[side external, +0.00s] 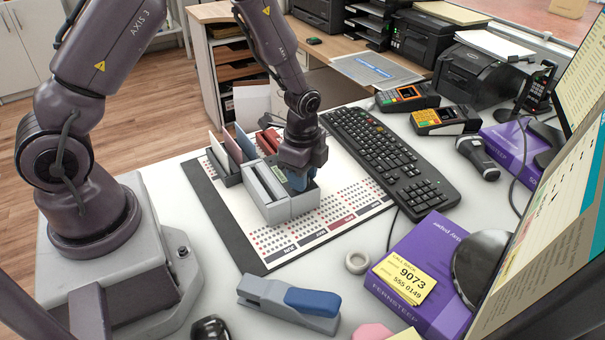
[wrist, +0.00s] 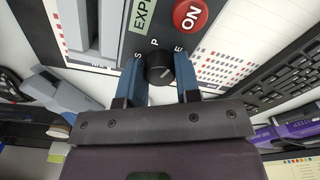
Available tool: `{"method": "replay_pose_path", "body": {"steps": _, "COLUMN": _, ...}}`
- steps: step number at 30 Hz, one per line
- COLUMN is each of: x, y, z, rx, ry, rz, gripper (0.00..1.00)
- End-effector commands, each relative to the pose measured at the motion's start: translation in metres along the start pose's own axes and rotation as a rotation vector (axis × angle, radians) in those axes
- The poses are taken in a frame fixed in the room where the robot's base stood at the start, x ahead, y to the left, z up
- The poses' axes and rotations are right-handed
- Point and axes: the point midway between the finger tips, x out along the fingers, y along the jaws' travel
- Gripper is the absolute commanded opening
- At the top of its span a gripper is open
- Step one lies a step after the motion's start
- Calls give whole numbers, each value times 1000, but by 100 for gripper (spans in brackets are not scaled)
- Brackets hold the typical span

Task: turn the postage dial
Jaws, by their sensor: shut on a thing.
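My gripper (wrist: 160,84) is shut on the dial, one blue finger on each side. In the side view my gripper (side external: 299,182) reaches down at the grey machine (side external: 272,206) and hides the dial.
The machine stands on a printed desk mat (side external: 236,220). A black keyboard (side external: 385,155) lies to the right, and an upright file rack (side external: 228,172) stands close behind on the left. A blue-grey stapler (side external: 290,300), tape roll (side external: 357,262) and purple box (side external: 425,260) are in front.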

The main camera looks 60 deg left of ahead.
Motion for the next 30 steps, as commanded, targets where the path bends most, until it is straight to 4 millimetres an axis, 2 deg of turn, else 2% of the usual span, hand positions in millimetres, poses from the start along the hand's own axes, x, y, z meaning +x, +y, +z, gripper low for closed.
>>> {"method": "replay_pose_path", "body": {"steps": 30, "x": -1, "y": -1, "z": 0, "rx": -967, "ry": 0, "rz": -2, "gripper": 7}}
